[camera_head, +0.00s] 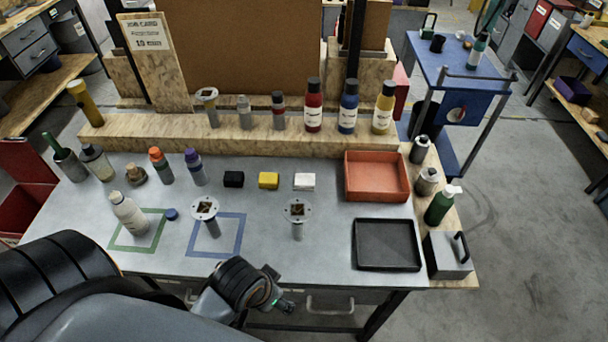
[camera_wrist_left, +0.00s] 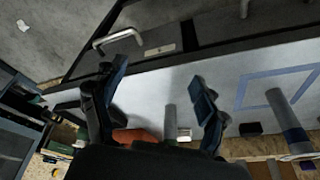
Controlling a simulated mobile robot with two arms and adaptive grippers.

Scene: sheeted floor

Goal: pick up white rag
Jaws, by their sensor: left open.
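The white rag (camera_head: 304,181) looks like a small folded block on the grey table, at the right end of a row with a yellow one (camera_head: 268,180) and a black one (camera_head: 233,179). In the left wrist view a small pale patch (camera_wrist_left: 184,135) beyond the fingers may be the rag, partly hidden. My left gripper (camera_head: 278,288) is at the table's front edge, well in front of the rag and apart from it. Its two fingers (camera_wrist_left: 157,72) are spread with nothing between them. My right gripper is not in view.
A grey post with a round plate (camera_head: 297,212) stands between my left gripper and the rag. Another post (camera_head: 206,211) stands by the blue square. A red tray (camera_head: 376,176) and black tray (camera_head: 387,244) lie to the right. Bottles line the wooden ledge (camera_head: 170,139) behind.

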